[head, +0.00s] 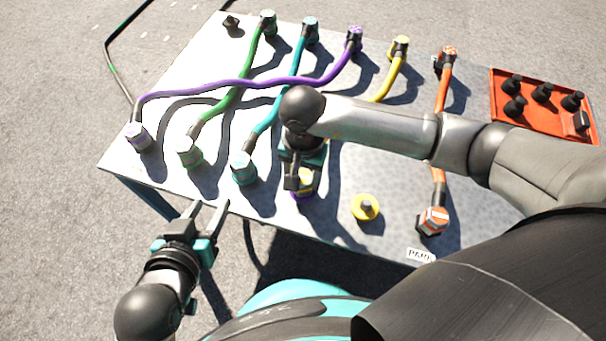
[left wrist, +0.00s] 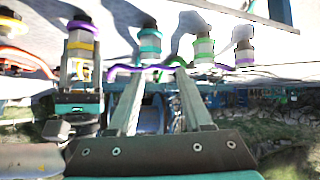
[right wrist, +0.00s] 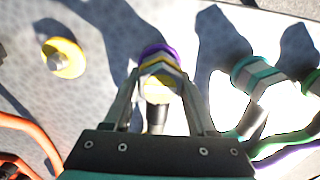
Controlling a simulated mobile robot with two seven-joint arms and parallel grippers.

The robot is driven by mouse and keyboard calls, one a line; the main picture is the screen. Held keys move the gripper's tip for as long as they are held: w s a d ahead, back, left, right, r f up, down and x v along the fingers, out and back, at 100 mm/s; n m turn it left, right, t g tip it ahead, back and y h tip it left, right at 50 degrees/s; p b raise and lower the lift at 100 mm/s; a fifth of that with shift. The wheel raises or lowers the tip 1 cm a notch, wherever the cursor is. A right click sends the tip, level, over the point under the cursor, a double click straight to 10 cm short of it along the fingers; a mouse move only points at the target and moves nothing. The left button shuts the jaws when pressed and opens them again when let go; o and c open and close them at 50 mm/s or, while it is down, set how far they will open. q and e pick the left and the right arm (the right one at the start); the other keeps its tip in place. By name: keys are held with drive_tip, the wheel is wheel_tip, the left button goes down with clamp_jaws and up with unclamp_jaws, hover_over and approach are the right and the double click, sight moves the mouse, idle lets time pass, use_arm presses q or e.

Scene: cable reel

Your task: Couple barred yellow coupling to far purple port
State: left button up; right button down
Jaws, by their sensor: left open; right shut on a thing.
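My right gripper (head: 297,178) is shut on the yellow-banded coupling (right wrist: 158,78), whose yellow hose (head: 390,84) passes behind my right arm. The coupling is lined up with a purple port ring (right wrist: 157,50) at the table's near edge. The purple ring also shows in the left wrist view (left wrist: 82,20), with the coupling's body against it. I cannot tell whether it is fully seated. A purple-banded coupling (head: 138,135) sits at the near row's left end. My left gripper (head: 211,206) is open and empty, off the table's near edge.
Near-row couplings are green (head: 188,151), teal (head: 243,167) and orange (head: 432,220). A bare yellow port (head: 365,207) lies right of my right gripper. Hoses cross the table (head: 215,55). A red tray (head: 503,110) with several black caps is at right.

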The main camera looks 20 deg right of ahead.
drive_tip(key=shift+f, duration=0.1)
drive_tip(key=shift+c, duration=0.6)
unclamp_jaws()
